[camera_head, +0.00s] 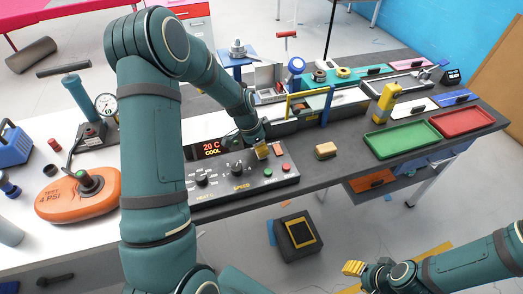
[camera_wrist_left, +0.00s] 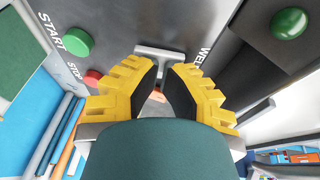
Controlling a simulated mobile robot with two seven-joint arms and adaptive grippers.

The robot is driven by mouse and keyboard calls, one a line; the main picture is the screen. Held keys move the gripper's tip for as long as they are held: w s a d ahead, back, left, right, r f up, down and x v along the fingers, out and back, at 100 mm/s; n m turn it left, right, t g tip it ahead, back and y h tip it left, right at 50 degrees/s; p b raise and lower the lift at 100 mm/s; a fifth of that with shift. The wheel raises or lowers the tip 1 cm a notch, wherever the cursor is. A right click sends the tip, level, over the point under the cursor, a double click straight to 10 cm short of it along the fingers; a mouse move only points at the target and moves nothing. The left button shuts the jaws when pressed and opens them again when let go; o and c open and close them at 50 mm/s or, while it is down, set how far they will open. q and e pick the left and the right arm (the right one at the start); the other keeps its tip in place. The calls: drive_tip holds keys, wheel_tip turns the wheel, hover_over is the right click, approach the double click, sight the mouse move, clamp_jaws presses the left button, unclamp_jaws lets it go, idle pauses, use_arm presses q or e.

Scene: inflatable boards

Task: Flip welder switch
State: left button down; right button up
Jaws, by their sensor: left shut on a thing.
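The control panel (camera_head: 215,188) is a dark box on the bench, with a lit display (camera_head: 211,149) reading "20 C COOL". The welder switch (camera_wrist_left: 160,52) is a grey T-shaped lever in the left wrist view, beside lettering that starts "WEL". My left gripper (camera_wrist_left: 165,72) is shut on this lever, its yellow fingers on both sides; the fingers hide part of the stem. In the head view the left gripper (camera_head: 262,151) is at the panel's upper right and covers the switch. My right gripper (camera_head: 353,268) hangs low, away from the bench; its finger gap is unclear.
A green START button (camera_wrist_left: 77,41) and red STOP button (camera_wrist_left: 93,77) lie close to the left fingers. A green round knob or lamp (camera_wrist_left: 288,23) is further right. An orange inflatable (camera_head: 75,197) lies left.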

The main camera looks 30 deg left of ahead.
use_arm(q)
drive_tip(key=shift+a+f+h+b, duration=0.15)
drive_tip(key=shift+h+b, duration=0.15)
drive_tip(key=shift+b, duration=0.1)
use_arm(e)
drive_tip(key=shift+s+f, duration=0.15)
drive_tip(key=shift+f, duration=0.3)
